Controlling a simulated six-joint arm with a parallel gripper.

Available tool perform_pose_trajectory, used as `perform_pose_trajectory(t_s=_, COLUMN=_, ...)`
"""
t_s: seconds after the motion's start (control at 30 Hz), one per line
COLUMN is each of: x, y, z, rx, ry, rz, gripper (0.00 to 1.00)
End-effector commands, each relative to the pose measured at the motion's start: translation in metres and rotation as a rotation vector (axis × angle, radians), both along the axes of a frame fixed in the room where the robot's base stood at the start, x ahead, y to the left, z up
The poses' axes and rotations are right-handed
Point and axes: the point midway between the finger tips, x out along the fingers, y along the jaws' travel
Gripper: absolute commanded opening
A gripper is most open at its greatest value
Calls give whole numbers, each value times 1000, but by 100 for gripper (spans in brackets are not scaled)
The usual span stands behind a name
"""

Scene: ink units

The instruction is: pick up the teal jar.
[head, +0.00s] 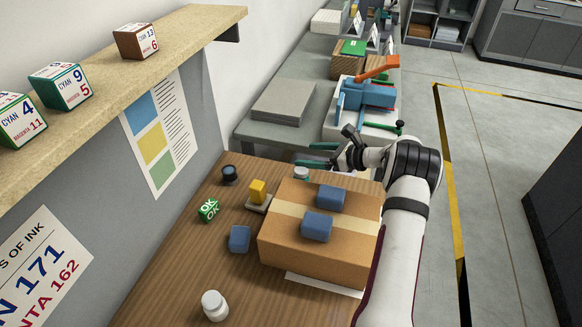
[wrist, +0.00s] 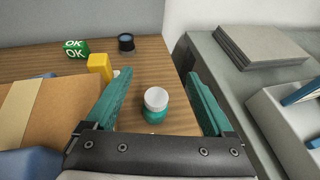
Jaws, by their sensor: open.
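The teal jar (wrist: 155,112) stands upright on the wooden table, with a white lid and a teal body. In the wrist view it lies between the two teal fingers of my gripper (wrist: 157,74), apart from both. In the head view the jar (head: 301,174) stands just behind the cardboard box, which hides part of it. My gripper (head: 316,155) is open and empty there, near the jar at the table's far end. I cannot tell how high the fingers are above the table.
The cardboard box (head: 300,258) carries two blue blocks (head: 330,197). A yellow block (head: 258,191), a green OK cube (head: 208,209), a dark round item (head: 229,174), another blue block (head: 240,238) and a white-lidded jar (head: 214,303) stand left of it. A grey bench (head: 268,128) adjoins the table.

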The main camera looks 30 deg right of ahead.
Motion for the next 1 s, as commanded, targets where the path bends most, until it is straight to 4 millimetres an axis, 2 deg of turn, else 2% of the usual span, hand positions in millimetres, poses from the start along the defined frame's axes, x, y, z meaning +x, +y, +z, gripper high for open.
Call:
perform_pose_trajectory(t_s=0.17, x=0, y=0, z=-31, rx=4, ry=2, rz=-2, gripper=87)
perform_pose_trajectory(t_s=0.33, x=0, y=1, z=-71, rx=1, ry=3, rz=1, gripper=87)
perform_pose_trajectory(t_s=0.4, x=13, y=9, z=-74, rx=-1, ry=1, rz=4, gripper=87)
perform_pose_trajectory(t_s=0.5, x=22, y=14, z=-79, rx=-1, ry=0, rz=3, gripper=87)
perform_pose_trajectory(t_s=0.7, x=24, y=15, z=-79, rx=-1, ry=0, rz=3, gripper=87)
perform_pose_trajectory(t_s=0.77, x=24, y=15, z=-79, rx=-1, ry=0, rz=3, gripper=80)
perform_pose_trajectory(t_s=1.0, x=24, y=15, z=-79, rx=-1, ry=0, rz=3, gripper=37)
